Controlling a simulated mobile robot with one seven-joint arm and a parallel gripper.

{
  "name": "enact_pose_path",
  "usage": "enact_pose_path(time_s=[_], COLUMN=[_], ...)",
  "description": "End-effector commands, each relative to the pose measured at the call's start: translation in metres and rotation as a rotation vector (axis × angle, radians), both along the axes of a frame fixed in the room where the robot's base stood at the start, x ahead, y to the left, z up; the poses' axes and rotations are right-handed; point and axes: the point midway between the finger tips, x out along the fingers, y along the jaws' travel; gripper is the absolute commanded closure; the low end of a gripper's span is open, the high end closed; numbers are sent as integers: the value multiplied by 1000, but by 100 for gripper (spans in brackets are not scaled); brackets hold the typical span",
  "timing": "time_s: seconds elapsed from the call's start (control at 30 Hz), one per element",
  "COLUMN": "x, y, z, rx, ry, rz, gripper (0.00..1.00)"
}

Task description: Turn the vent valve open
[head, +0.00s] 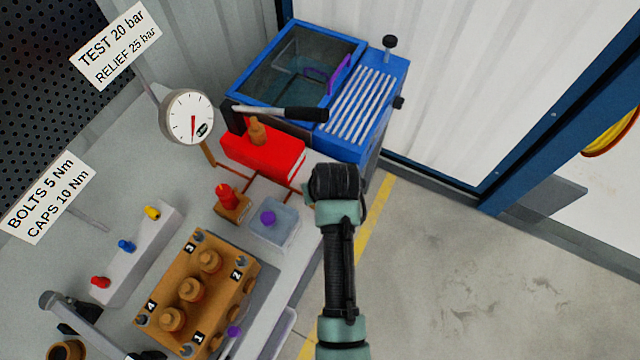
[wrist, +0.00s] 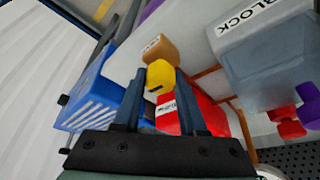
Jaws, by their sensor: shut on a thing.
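My gripper (wrist: 161,76) is shut on a yellow knob (wrist: 160,74), with one blue finger on each side of it. The knob sits at a tan block (wrist: 160,47), and I take these to be the vent valve. No label on it is readable. In the head view my gripper (head: 332,185) is seen from above, by the right end of the bench, and hides the knob and its fingertips. Whether the valve is open or closed cannot be told.
The red pump (head: 262,152) with its black lever (head: 292,112) is close behind my gripper. A blue machine (head: 372,65) stands beyond. The floor at right is clear.

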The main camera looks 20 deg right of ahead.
Motion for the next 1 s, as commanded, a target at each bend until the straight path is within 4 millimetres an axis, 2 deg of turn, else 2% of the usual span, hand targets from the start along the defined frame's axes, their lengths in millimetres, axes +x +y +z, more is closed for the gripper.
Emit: enact_pose_path(time_s=[0.67,0.7,0.87,1.0], x=[1,1,1,1], y=[0,0,0,0], z=[1,1,1,0], rx=[-1,-1,0,-1], ry=[-3,-3,-2,-1], rz=[69,69,68,67], gripper=[100,57,29,29])
